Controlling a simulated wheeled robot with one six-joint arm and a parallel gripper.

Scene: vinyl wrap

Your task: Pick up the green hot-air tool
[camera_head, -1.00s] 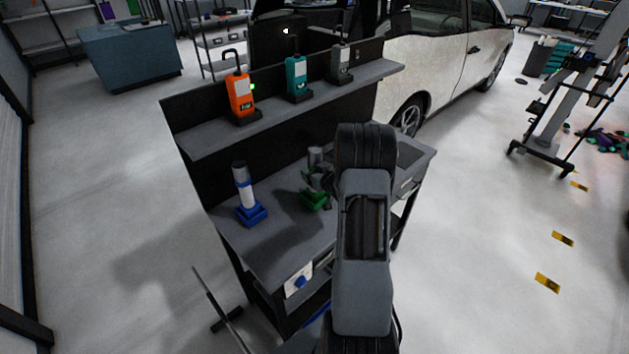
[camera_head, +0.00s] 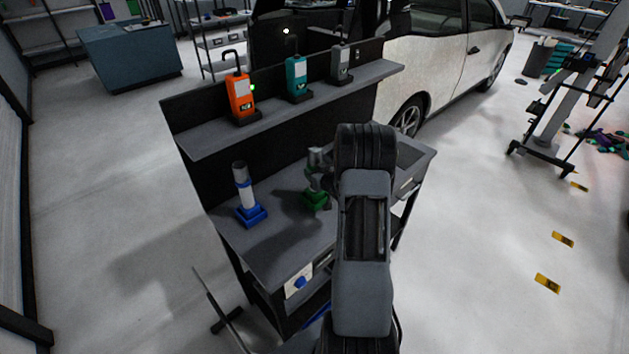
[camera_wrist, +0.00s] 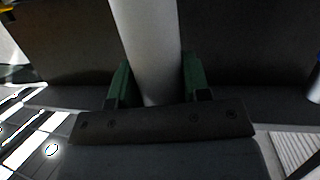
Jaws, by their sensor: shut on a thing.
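The green hot-air tool (camera_head: 316,156) stands upright on the workbench. In the head view its grey top and the green part at its foot (camera_head: 315,201) show, with its middle partly covered by my gripper (camera_head: 321,182). In the wrist view the tool's pale grey barrel (camera_wrist: 152,45) runs between the two fingers of my gripper (camera_wrist: 155,82). Green surfaces show on both sides of the barrel there. My gripper is shut on the tool. I cannot tell whether the tool's foot is clear of the bench.
A blue-based tool (camera_head: 245,195) stands left on the workbench (camera_head: 265,255). The shelf (camera_head: 215,135) above holds an orange device (camera_head: 240,97), a teal device (camera_head: 296,78) and a grey device (camera_head: 341,65). A white car (camera_head: 430,65) stands behind.

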